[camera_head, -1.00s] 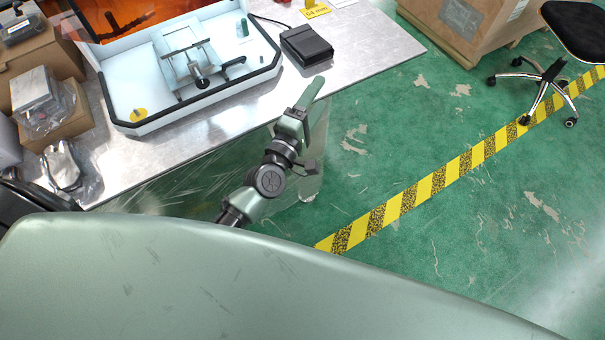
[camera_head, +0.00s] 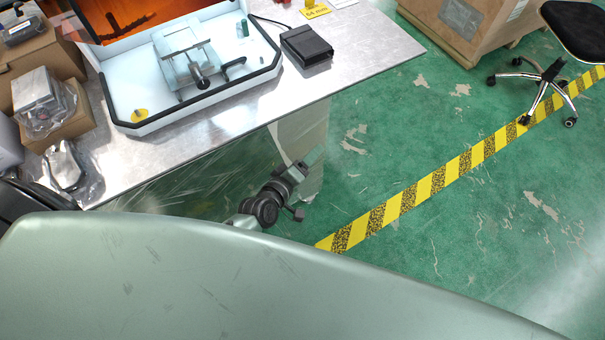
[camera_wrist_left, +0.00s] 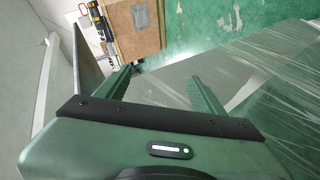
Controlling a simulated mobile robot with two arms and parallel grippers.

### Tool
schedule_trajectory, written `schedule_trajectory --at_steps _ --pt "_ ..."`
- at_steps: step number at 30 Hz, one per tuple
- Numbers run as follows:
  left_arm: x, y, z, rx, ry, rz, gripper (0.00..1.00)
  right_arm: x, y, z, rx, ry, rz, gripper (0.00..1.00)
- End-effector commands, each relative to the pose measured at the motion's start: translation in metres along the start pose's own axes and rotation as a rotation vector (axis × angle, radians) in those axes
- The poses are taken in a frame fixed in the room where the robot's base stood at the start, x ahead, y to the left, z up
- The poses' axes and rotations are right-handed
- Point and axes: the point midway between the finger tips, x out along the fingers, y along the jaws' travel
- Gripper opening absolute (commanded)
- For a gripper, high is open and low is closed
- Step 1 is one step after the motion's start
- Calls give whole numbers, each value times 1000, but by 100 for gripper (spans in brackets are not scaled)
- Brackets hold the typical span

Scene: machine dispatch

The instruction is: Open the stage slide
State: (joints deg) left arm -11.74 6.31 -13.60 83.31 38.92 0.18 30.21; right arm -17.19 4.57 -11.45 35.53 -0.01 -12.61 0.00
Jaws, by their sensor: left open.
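The stage (camera_head: 181,70) is a grey metal assembly with a black knob (camera_head: 203,82) on its front. It sits inside the white, black-rimmed machine housing (camera_head: 165,122) on the metal table, upper left in the head view. From above I cannot tell how far the slide is out. My left gripper (camera_head: 312,157) is below and to the right of the housing, beside the table's front edge and apart from the stage. In the left wrist view its two green fingers (camera_wrist_left: 160,82) are spread with nothing between them. My right gripper is out of view.
The metal table (camera_head: 370,50) has its edge close to my left arm; clear plastic film hangs below. A black box (camera_head: 306,45) lies right of the housing. Boxes (camera_head: 62,110) stand at left. A wooden crate (camera_head: 480,25) and a stool (camera_head: 545,85) stand on the open floor.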

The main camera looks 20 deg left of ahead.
Motion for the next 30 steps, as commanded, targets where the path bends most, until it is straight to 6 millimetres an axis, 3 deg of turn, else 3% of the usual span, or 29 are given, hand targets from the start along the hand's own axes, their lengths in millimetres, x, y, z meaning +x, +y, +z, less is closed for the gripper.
schedule_trajectory --at_steps 3,9,22,23,27,30 --pt "-3 -20 10 45 -22 -42 68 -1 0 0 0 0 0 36" --pt "-7 -43 20 101 -49 -87 68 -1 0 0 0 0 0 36" --pt "-9 -52 24 125 -61 -104 68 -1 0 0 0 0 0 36" --pt "-9 -52 24 124 -61 -104 63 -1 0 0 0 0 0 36" --pt "-9 -52 24 124 -60 -103 24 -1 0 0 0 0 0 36" --pt "-8 -44 19 122 -52 -93 20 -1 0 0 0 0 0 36"
